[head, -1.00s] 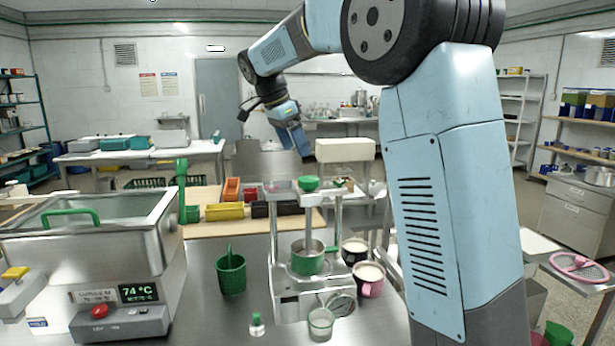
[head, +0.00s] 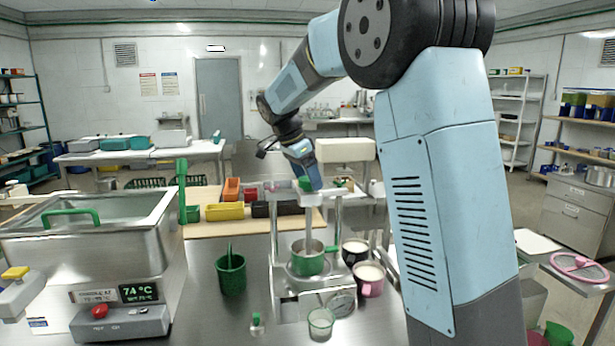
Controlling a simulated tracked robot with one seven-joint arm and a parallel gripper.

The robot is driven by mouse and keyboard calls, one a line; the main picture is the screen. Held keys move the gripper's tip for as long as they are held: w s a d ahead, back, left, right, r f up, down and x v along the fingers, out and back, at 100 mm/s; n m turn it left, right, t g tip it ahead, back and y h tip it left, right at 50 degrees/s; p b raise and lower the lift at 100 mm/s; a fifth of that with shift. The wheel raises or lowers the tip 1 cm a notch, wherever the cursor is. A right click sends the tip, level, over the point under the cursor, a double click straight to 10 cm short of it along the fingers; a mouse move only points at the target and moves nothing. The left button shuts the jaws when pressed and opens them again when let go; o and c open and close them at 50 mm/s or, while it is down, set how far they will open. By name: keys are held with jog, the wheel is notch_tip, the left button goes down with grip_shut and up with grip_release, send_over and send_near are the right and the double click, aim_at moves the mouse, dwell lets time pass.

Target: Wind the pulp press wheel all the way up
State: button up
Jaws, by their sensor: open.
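The pulp press (head: 283,303) stands on the steel bench in the middle of the head view, a metal frame with upright posts and a top crossbar. Its green wheel (head: 304,183) sits on top of the crossbar and is partly covered by my gripper. A steel pot with a green band (head: 307,259) stands inside the frame under the press screw. My gripper (head: 317,187) is open, pointing down at the top of the press, right at the wheel in the picture. I cannot tell whether its fingers touch the wheel.
A heated bath (head: 90,240) with a display stands at left. A green cup (head: 231,273), a small glass (head: 320,323) and two mugs, one pink (head: 370,279), surround the press. Colored bins (head: 225,211) lie behind it. A pink handwheel (head: 580,265) is at far right.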

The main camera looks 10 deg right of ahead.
jog(key=shift+c, duration=0.5)
jog(key=c, duration=0.9)
jog(key=shift+c, duration=0.2)
